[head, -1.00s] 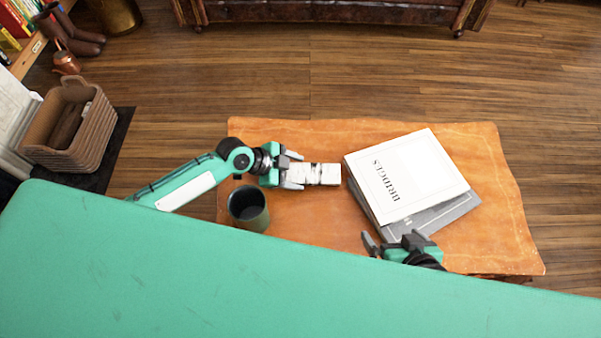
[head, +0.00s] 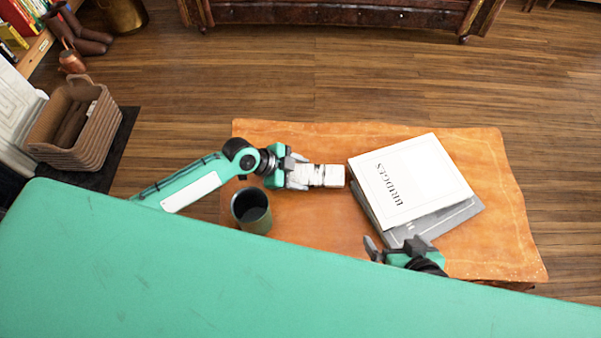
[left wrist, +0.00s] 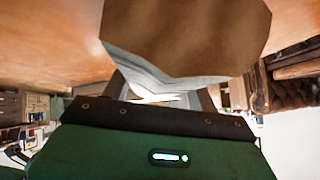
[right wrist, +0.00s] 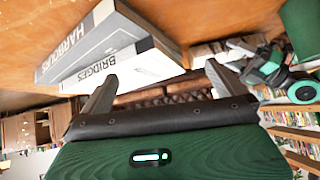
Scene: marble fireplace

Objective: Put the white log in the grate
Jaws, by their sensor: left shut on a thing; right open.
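The white log (head: 326,175) is a short pale piece with dark marks, at the orange table's middle, left of the books. My left gripper (head: 300,174) is shut on its left end. In the left wrist view the log's brown cut end (left wrist: 190,30) and whitish bark fill the space between the fingers. I cannot tell whether the log still touches the table. My right gripper (head: 378,246) is open and empty near the table's front edge, in front of the books; the right wrist view shows its spread fingers (right wrist: 162,88). The grate is not visible.
A dark mug (head: 251,210) stands on the orange table (head: 490,165) close to my left gripper. Two stacked books (head: 412,180) lie to the right. A woven basket (head: 88,140) with brown logs stands on a dark slab at left, beside pale stonework (head: 18,115). Wooden floor is clear behind the table.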

